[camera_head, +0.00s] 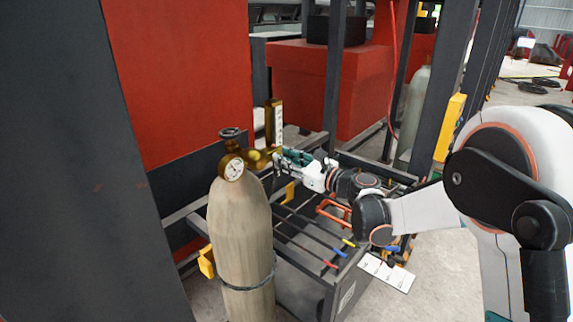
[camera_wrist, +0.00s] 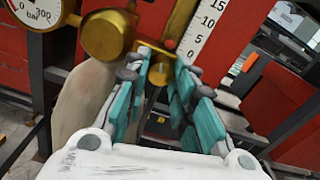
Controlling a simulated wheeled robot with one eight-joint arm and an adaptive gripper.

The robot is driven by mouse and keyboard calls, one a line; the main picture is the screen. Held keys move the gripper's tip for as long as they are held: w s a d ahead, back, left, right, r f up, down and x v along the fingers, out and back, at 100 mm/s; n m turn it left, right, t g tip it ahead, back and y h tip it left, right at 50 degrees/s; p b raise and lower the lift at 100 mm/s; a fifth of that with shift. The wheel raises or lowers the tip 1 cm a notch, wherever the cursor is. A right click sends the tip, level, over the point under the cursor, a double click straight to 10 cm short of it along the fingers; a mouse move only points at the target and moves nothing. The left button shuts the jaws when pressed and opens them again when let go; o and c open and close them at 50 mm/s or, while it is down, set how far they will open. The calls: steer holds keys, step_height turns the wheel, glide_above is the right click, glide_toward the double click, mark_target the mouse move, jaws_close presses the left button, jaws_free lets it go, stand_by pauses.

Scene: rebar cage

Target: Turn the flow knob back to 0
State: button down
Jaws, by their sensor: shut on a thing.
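The flow knob (camera_wrist: 159,72) is a small brass part below the flowmeter (camera_wrist: 207,22), seen between my fingertips in the wrist view. My gripper (camera_wrist: 163,60), with teal pads, is closed on the knob from both sides; the fingers partly hide it. The flowmeter's white scale reads 15, 10, 5 and 0 from top to bottom. A small red spot (camera_wrist: 170,44) shows beside the scale, just above the knob. In the head view, my gripper (camera_head: 279,157) reaches from the right to the foot of the brass flowmeter (camera_head: 273,120). The knob's setting is not readable.
The regulator's round gauge (camera_head: 234,168) sits atop a tall tan gas cylinder (camera_head: 240,230), left of my gripper. A dark-framed rack (camera_head: 300,232) with rods and tools lies below my arm. Dark posts (camera_head: 334,80) and a red panel (camera_head: 180,75) stand close behind.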

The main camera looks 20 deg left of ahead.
steer(key=n+b, duration=1)
steer(key=n, duration=1.2)
steer(key=shift+n+b, duration=0.35)
steer(key=shift+n, duration=0.05)
steer(key=shift+r, duration=0.1)
steer(key=c, duration=1.3)
jaws_free()
steer(key=shift+c, duration=0.2)
steer(key=v, duration=1.2)
